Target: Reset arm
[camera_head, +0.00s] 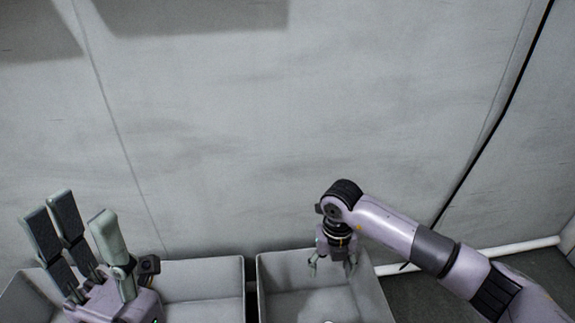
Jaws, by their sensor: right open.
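My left gripper (80,220) is at the lower left with its thick grey-green fingers pointing up. Its fingers stand apart with nothing between them, in front of the left grey bin (205,267). My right arm comes in from the lower right and bends down at a dark joint. My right gripper (332,270) hangs from it, pointing down over the right grey bin (290,262). It is open, and no object shows between its fingers.
The two open bins stand side by side with a narrow gap, at the foot of a large pale wall (250,130). A white pipe (510,248) runs along the wall's base at the right. A black cable (500,115) runs down the wall. Both bins are cut off below.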

